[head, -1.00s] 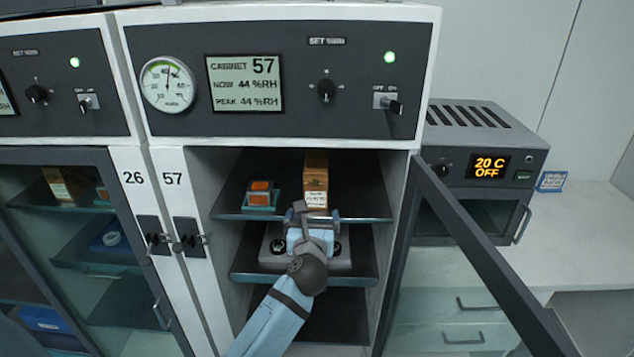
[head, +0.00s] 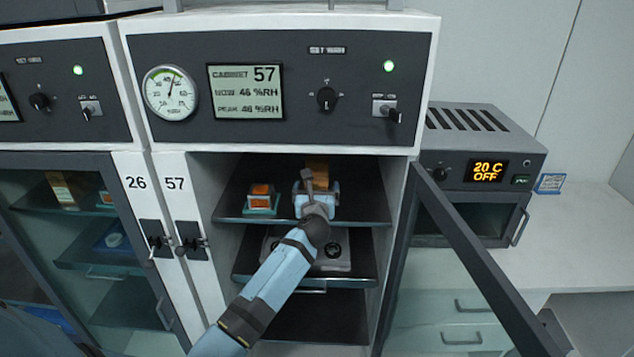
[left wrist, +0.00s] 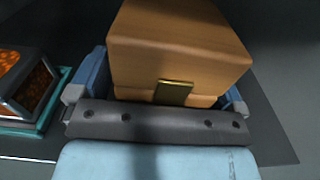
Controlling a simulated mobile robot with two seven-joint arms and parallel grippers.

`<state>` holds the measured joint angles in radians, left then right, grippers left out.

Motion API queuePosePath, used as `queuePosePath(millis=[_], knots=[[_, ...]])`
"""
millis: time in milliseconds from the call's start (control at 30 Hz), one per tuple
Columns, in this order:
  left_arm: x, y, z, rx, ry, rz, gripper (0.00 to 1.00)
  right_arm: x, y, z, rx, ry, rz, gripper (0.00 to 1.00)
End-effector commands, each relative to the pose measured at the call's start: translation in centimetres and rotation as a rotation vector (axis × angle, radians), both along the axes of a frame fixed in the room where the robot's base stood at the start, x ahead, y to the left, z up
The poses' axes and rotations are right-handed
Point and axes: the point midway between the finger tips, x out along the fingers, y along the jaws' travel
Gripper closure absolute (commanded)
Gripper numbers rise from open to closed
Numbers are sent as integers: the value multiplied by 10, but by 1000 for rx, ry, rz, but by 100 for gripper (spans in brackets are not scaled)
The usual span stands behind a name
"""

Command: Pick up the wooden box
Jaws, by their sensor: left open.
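The wooden box (head: 317,166) stands on the upper shelf of open cabinet 57, mostly hidden behind my gripper in the head view. In the left wrist view the wooden box (left wrist: 180,50) is orange-brown with a small brass clasp on its near side. My left gripper (head: 317,190) is at the front of the box, its jaws open. In the left wrist view its blue fingers show at the left and right of the box's lower part. I cannot tell whether they touch it. My right gripper is not in view.
A grey device (head: 335,262) is on the shelf below. The open glass door (head: 465,250) stands to the right.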

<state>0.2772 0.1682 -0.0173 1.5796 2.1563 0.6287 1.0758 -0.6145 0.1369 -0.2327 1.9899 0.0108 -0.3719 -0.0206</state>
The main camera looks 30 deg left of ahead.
Motion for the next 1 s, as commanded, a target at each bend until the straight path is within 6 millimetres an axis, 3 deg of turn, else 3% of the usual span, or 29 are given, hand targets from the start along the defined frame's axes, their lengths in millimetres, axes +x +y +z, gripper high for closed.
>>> queuePosePath(millis=[267,567,1000], knots=[[3,2,0,0,0,0,4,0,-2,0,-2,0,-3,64],[3,2,0,0,0,0,73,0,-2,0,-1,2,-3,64],[3,2,11,1,-4,1,74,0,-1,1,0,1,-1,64]])
